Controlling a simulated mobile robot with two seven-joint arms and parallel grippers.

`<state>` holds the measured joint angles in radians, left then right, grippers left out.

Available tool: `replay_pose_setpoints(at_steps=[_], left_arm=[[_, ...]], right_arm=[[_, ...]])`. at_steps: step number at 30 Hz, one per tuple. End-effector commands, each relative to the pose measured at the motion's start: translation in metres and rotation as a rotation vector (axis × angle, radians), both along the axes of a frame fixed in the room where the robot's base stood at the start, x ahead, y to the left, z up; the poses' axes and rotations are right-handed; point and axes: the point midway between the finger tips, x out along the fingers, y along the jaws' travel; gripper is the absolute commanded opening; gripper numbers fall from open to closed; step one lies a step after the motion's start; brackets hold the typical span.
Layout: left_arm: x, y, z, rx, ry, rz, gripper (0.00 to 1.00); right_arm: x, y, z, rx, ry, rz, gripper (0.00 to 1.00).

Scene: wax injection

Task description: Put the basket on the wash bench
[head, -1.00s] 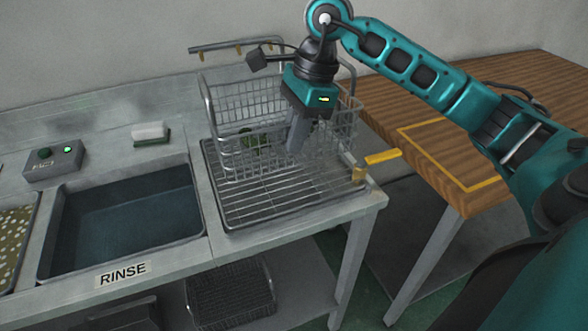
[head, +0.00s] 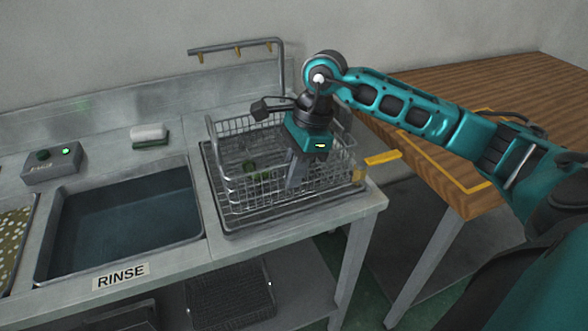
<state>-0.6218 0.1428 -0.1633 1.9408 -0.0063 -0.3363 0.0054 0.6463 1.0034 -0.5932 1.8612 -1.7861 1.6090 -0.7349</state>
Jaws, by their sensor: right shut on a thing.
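The wire basket (head: 255,192) is upright over the drain rack at the right end of the wash bench (head: 226,257). It looks low on the rack; whether its floor touches is hard to tell. Something small and green (head: 250,166) lies inside it. My right gripper (head: 295,182) points down at the basket's right part, shut on the basket; the exact grip is partly hidden by the fingers. My left gripper is not in view.
A rinse basin (head: 120,225) with dark water lies left of the rack. A soap-like block (head: 149,133) and a control box (head: 52,168) stand behind it. A wooden table (head: 480,90) is at right. A pipe with hooks (head: 235,47) rises behind the rack.

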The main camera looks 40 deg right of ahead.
Motion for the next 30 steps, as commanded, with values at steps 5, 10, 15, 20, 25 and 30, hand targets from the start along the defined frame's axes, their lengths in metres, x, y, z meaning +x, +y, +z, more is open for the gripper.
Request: replay_pose_setpoints(at_steps=[5,10,15,20,25,30], left_arm=[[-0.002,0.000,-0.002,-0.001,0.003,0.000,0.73],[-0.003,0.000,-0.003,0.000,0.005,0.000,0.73],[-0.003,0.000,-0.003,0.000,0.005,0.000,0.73],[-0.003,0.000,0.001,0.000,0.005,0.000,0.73],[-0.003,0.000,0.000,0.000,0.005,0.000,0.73],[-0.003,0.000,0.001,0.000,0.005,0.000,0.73]], right_arm=[[0.000,0.000,-0.001,0.000,0.000,0.000,0.21],[0.000,0.000,-0.001,0.000,0.000,0.000,0.34],[0.000,0.000,-0.001,0.000,0.000,0.000,0.34],[0.000,-0.001,0.006,0.000,-0.002,-0.001,0.34],[-0.001,-0.010,0.036,-0.002,-0.007,-0.002,0.34],[-0.004,-0.019,0.073,-0.001,-0.004,-0.002,0.34]])
